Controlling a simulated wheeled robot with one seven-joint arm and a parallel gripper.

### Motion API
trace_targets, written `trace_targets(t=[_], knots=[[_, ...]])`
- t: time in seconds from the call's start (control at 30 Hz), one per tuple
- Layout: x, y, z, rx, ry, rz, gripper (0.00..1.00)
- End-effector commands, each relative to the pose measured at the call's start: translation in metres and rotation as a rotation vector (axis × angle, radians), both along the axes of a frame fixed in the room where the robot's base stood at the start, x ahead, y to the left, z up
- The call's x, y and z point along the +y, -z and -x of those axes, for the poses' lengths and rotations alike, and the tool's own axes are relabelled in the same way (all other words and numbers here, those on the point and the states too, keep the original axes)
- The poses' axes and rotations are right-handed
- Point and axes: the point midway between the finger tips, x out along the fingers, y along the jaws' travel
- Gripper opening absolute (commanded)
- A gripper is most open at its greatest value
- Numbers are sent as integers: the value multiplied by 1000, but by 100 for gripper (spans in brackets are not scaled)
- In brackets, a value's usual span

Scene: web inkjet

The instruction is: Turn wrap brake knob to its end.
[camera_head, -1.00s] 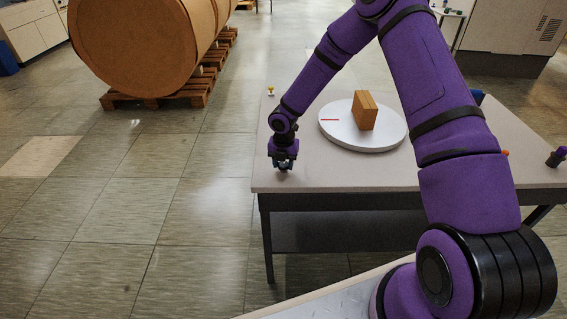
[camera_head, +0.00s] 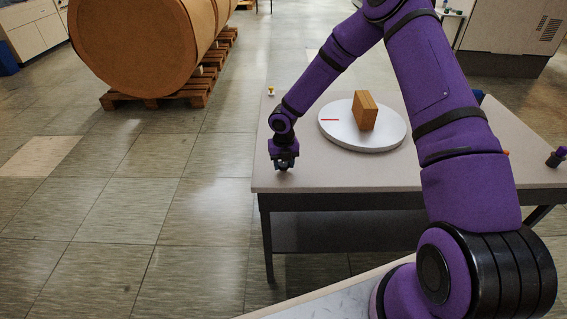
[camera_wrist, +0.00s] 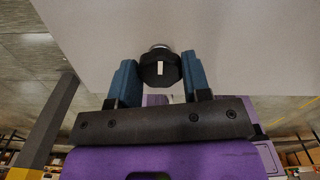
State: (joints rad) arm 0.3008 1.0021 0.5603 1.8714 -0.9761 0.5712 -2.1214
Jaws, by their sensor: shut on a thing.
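The wrap brake knob (camera_wrist: 160,72) is a black, many-sided knob with a white mark, seen in the wrist view. The mark stands about upright in that picture. My gripper (camera_wrist: 160,66) has its two blue fingers on either side of the knob and is shut on it. In the head view my gripper (camera_head: 284,164) is low at the left edge of the table (camera_head: 330,178), and the knob is hidden there by the gripper.
A round white turntable (camera_head: 365,143) with a red line carries an upright brown box (camera_head: 365,111), right of my forearm. A small yellow-topped item (camera_head: 271,90) stands at the table's back left corner. A large brown roll (camera_head: 135,45) lies on a wooden pallet (camera_head: 170,100).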

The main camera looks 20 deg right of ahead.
Motion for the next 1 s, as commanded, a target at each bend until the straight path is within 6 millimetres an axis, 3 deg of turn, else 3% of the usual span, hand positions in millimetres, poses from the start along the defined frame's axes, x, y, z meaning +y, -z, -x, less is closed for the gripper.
trace_targets(t=[0.2, 0.23, 0.33, 0.67, 0.83, 1.0], knots=[[0, 0, 0, 0, -1, 0, 20], [0, 0, 0, 0, -1, 0, 46], [0, 0, 0, 0, -1, 0, 69], [0, -3, 0, -1, 1, 0, 70], [-1, -22, -1, -3, 3, -1, 70], [-1, -55, -1, -4, 1, 0, 70]])
